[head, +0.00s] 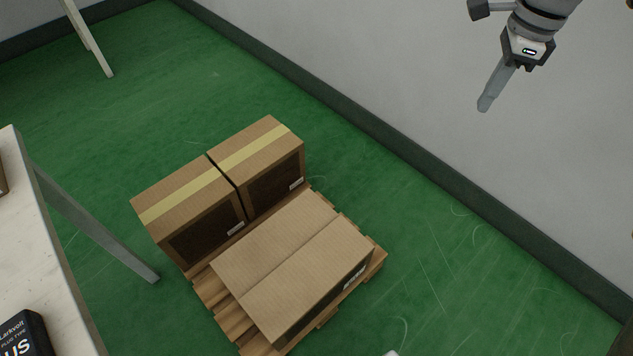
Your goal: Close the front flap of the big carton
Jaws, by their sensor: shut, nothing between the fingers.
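The big carton (330,255) sits on a wooden pallet (378,262). Its top shows two long cardboard panels that meet at a seam. Both panels look flat and level, and no flap stands up. A white label shows at the right end of its near side. My gripper (484,106) is at the upper right, against the grey wall in the picture, well apart from the carton. Its fingers are together, with nothing between them.
Two taped cartons (185,205) (262,155) stand behind the big carton on the pallet's far side. A pale table (50,240) with a dark box (25,335) is at the left. Green floor (440,250) is clear right of the pallet, up to the wall (400,90).

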